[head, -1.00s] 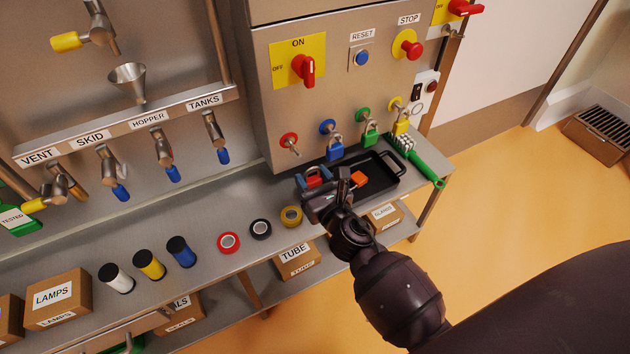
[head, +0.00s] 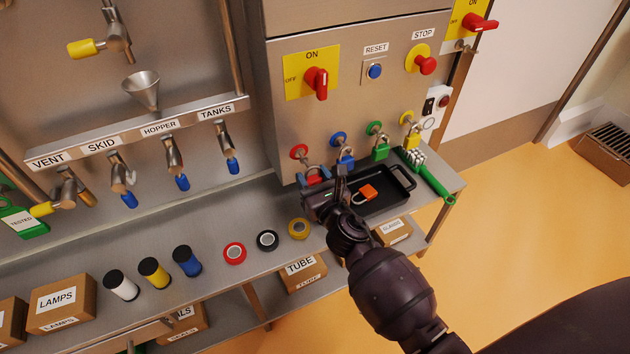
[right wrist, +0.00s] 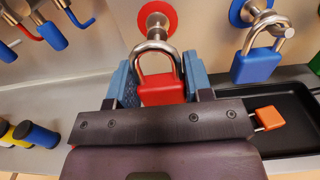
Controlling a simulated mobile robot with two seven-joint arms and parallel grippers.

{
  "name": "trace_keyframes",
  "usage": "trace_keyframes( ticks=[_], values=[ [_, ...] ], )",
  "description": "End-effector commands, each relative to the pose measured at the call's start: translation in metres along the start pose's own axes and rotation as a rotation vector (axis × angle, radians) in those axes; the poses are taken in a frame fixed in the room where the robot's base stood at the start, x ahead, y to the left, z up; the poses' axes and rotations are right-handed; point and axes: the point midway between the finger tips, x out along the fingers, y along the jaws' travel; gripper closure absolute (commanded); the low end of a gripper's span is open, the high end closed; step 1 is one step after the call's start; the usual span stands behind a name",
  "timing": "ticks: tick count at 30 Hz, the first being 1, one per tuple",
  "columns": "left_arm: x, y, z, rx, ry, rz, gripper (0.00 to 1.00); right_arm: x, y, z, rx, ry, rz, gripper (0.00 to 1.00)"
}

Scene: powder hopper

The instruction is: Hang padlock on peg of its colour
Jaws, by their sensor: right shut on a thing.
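My right gripper (head: 318,180) is shut on the red padlock (right wrist: 162,88), gripping its body between blue finger pads with the shackle up. Only a little of the red padlock (head: 313,181) shows in the head view. The red peg (head: 299,152) is just above it on the steel panel. In the right wrist view, the shackle overlaps the tip of the red peg (right wrist: 156,20); I cannot tell whether it is around the peg. Blue (head: 346,157), green (head: 380,151) and yellow (head: 413,138) padlocks hang on pegs of their own colours. My left gripper is not in view.
A black tray (head: 400,200) holding an orange padlock (head: 366,191) lies beside my gripper. A green-handled brush (head: 434,184) is at the tray's right. Tape rolls (head: 298,229) and coloured spools (head: 187,261) stand along the bench to the left.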

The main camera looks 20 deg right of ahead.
Motion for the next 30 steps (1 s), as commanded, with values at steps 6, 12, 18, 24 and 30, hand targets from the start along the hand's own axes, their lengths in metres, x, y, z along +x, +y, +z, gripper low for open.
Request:
trace_keyframes(
  ticks=[6, 12, 18, 24, 30],
  values=[
    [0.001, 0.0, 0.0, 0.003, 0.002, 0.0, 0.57, 0.011, 0.0, -0.001, 0.001, 0.0, 0.0, 0.78],
    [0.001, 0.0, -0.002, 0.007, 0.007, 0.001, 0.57, 0.021, 0.0, -0.002, 0.0, 0.0, -0.001, 0.78],
    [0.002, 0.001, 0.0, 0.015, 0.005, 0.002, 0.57, 0.028, 0.0, -0.008, 0.0, 0.003, 0.0, 0.78],
    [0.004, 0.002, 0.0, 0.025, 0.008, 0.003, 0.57, 0.033, 0.0, -0.011, 0.0, 0.002, 0.0, 0.78],
    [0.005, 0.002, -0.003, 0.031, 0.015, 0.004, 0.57, 0.034, 0.0, -0.011, -0.001, -0.001, 0.0, 0.78]
  ],
)
